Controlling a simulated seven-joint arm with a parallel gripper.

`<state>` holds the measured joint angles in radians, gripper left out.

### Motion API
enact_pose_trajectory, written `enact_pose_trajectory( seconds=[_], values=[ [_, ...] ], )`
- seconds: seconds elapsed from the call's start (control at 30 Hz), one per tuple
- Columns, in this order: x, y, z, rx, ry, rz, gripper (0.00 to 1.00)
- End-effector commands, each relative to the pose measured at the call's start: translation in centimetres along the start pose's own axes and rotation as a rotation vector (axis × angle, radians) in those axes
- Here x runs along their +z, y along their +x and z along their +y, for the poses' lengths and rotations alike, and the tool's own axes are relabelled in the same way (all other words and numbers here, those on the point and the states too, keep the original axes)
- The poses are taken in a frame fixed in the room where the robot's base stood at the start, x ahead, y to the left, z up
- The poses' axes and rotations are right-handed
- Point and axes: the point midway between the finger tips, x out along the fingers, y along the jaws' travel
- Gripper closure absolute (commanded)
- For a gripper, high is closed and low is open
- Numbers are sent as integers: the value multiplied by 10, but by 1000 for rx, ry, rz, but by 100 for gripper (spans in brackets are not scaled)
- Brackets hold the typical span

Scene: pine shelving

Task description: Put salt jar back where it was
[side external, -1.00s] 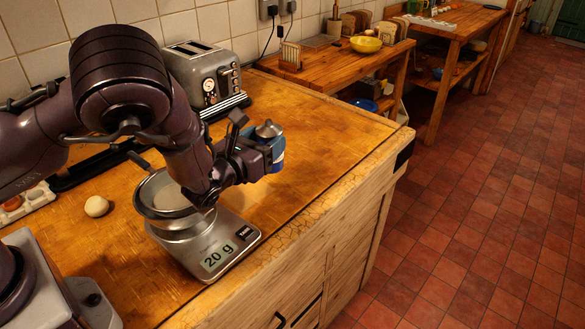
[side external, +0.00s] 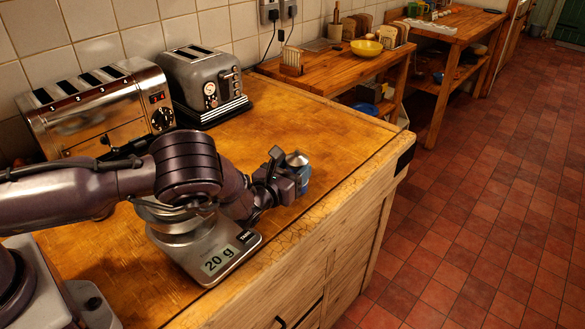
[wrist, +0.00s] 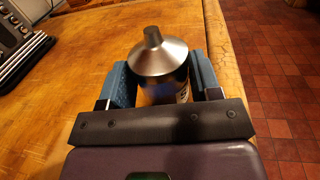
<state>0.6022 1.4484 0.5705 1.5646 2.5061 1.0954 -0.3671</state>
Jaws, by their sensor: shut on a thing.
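The salt jar has a silver conical lid with a small knob, seen in the side view (side external: 297,158) and in the wrist view (wrist: 158,55). My gripper (side external: 299,179) is shut on it, with a blue finger on each side of the jar in the wrist view (wrist: 162,78). The jar looks upright, over the right part of the wooden counter (side external: 335,135). My gripper hides its lower part, so I cannot tell whether its base touches the counter.
A scale (side external: 222,254) reading 20 g stands left of the jar, its metal bowl partly behind my arm. Two toasters, a long one (side external: 95,105) and a grey one (side external: 205,80), stand by the wall. The counter's front edge (side external: 310,222) is close; its far right is clear.

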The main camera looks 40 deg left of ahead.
Motion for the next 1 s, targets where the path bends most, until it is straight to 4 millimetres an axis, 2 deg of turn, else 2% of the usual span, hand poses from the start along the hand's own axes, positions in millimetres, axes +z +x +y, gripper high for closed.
enact_pose_trajectory(
  seconds=[0.27,0.3,0.37,0.4,0.73,1.0],
  values=[
    [-3,0,0,-1,0,-3,75],
    [-4,0,0,0,0,-1,33],
    [-4,0,0,0,0,-1,19],
    [-4,0,0,0,0,-1,17],
    [2,-1,0,0,0,-1,17],
    [0,-44,0,0,1,3,17]
  ],
)
